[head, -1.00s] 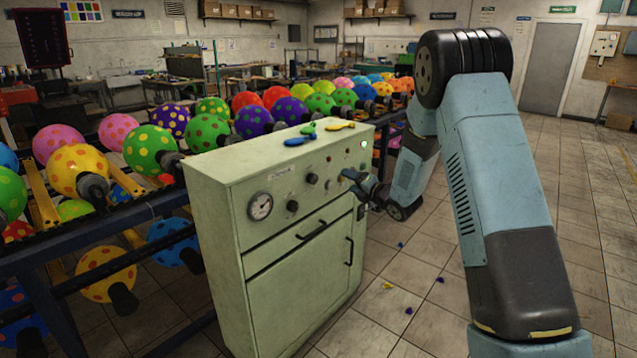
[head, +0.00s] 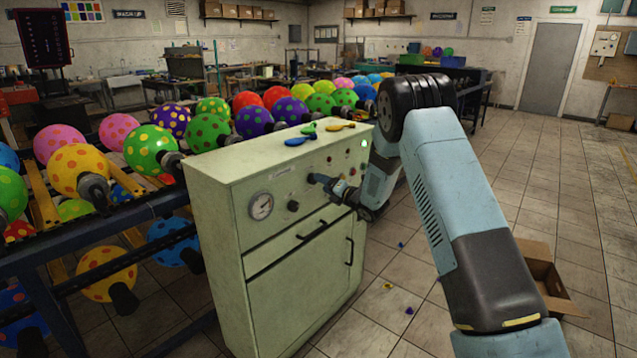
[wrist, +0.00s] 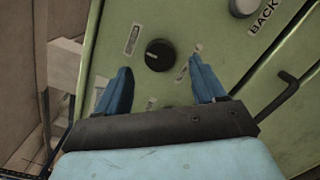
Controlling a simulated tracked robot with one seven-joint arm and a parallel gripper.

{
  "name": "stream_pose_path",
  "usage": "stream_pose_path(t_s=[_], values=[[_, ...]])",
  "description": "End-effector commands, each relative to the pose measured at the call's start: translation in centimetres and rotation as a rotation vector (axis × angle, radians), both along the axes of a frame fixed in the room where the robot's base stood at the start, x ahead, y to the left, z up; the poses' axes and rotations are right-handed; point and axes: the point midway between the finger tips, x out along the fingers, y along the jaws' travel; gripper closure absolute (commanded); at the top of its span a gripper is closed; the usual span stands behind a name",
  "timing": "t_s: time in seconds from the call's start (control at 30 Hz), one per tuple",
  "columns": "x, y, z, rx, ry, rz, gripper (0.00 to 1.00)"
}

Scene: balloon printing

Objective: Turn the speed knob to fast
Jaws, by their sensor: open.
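A pale green cabinet (head: 300,270) carries a control panel with knobs and a round gauge (head: 261,206). In the wrist view, a round black knob (wrist: 159,55) sits on the panel between small label plates too blurred to read. My gripper (wrist: 160,64) is open and empty, its blue fingers on either side of the knob's line. The knob appears just beyond the fingertips, with no clear contact. In the head view, my gripper (head: 316,179) is at the panel and hides that knob. Another black knob (head: 293,205) shows lower left, near the gauge.
Blue, green and yellow balloons (head: 310,133) lie flat on the cabinet top. A black handle (wrist: 277,100) juts out at the wrist view's right. Racks of dotted balloons (head: 77,170) stand left. An open cardboard box (head: 543,278) sits on the floor at right.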

Motion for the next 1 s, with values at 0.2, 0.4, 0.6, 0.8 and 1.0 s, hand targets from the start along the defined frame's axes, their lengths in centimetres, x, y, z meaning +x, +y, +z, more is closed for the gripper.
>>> stream_pose_path(t_s=[0.2, 0.4, 0.6, 0.8, 1.0], values=[[2.1, 2.1, 0.0, 0.001, 0.001, 0.0, 0.31], [2.8, 2.9, 0.0, 0.0, 0.001, -0.001, 0.31], [2.9, 3.0, 0.0, 0.0, 0.001, -0.001, 0.31], [2.9, 3.0, 0.0, 0.0, 0.001, -0.001, 0.41], [2.9, 3.0, 0.0, 0.0, 0.001, -0.001, 0.6]])
